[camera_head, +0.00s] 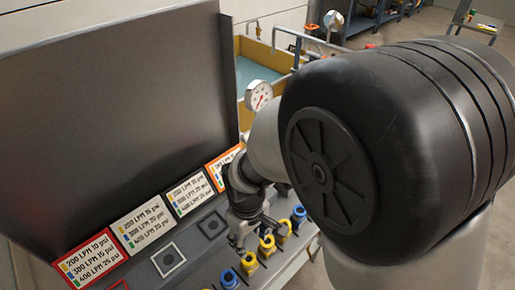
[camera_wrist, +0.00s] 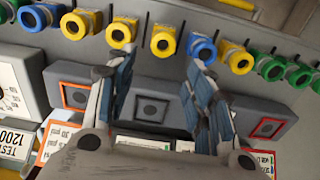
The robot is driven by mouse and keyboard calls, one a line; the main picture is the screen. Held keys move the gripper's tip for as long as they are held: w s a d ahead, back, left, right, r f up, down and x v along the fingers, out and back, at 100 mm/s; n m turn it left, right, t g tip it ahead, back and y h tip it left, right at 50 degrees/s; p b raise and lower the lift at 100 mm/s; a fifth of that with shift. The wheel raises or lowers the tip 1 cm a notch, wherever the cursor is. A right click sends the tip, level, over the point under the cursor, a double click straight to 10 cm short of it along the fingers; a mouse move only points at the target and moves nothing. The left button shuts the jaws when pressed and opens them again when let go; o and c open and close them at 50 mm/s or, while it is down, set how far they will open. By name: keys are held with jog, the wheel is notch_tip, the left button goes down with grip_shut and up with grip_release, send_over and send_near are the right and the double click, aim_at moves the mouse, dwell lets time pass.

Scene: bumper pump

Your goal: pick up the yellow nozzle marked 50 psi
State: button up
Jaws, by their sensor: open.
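Several yellow nozzles stand in a row on the grey bench. In the wrist view they include a left one (camera_wrist: 75,24), a second one (camera_wrist: 121,33), a third one (camera_wrist: 163,41) and one farther right (camera_wrist: 236,57). In the head view, yellow nozzles (camera_head: 267,246) stand right of my gripper (camera_head: 240,228). In the wrist view my gripper (camera_wrist: 160,62) is open and empty, its blue-grey fingers pointing at the row, the third yellow nozzle showing beyond the gap between them.
Blue nozzles (camera_wrist: 201,46) and green nozzles (camera_wrist: 270,67) stand close among the yellow ones. Framed square sockets (camera_wrist: 152,83) and label cards (camera_head: 145,224) line the bench. A tall dark panel (camera_head: 110,120) rises behind the cards. A gauge (camera_head: 258,95) stands beyond my arm.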

aim_at(250, 258)
notch_tip(250, 258, down, 12)
jog(key=b, duration=0.4)
jog(key=shift+s, duration=0.15)
jog(key=shift+a+f+b, duration=0.15)
jog(key=shift+f+b, duration=0.55)
jog(key=shift+f, duration=0.8)
jog(key=shift+a+f+b, duration=0.1)
jog(key=shift+f+b, duration=0.55)
jog(key=shift+f, duration=0.8)
jog(key=shift+r, duration=0.1)
jog(key=shift+c, duration=0.2)
jog(key=c, duration=1)
